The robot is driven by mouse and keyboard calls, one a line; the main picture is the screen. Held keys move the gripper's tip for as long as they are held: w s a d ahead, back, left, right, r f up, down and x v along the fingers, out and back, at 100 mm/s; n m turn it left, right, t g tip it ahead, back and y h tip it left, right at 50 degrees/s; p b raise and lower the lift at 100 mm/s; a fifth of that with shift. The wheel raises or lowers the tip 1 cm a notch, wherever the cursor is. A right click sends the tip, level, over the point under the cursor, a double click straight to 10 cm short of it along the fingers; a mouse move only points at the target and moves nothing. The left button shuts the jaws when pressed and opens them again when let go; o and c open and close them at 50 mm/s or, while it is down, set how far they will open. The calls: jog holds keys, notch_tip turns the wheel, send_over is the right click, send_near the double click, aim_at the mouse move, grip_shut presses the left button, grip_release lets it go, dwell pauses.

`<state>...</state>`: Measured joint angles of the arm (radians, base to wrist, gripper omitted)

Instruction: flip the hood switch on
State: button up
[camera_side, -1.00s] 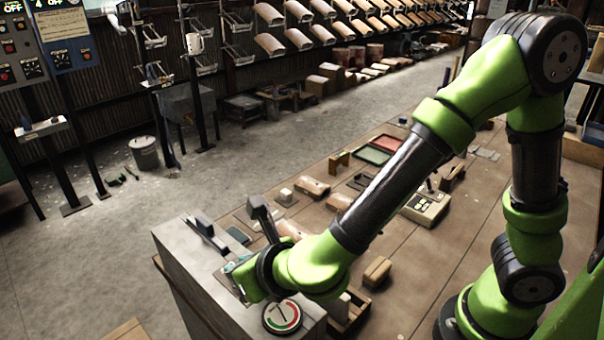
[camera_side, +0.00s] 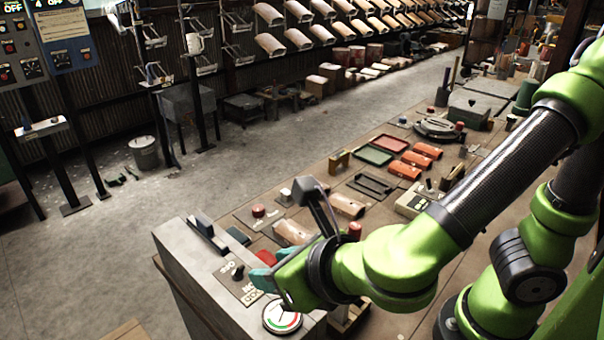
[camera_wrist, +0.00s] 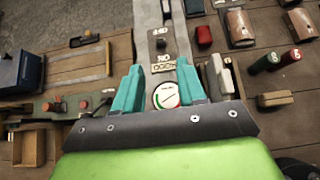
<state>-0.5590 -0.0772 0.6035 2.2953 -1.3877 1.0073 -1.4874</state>
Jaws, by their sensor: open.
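The hood switch (camera_side: 237,272) is a small dark toggle on a dark label plate (camera_side: 247,294) marked OFF, ON and HOOD, on top of the grey console. In the wrist view the switch (camera_wrist: 161,44) stands between the OFF and ON words, ahead of my fingertips; which way it leans is too small to tell. My gripper (camera_side: 264,267) has teal fingers and is just right of the plate in the side view. In the wrist view my gripper (camera_wrist: 160,74) is open and empty, its fingers spread either side of the plate's line and the gauge.
A round gauge (camera_side: 282,317) sits on the console (camera_side: 190,262) near my gripper. A dark slotted lever block (camera_side: 207,236) stands at the console's far end. The bench beyond holds orange curved pieces (camera_side: 413,164) and a green tray (camera_side: 374,155). Open floor lies left.

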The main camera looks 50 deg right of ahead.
jog(key=v, duration=0.5)
jog(key=shift+s+r, duration=0.25)
jog(key=shift+s, duration=0.05)
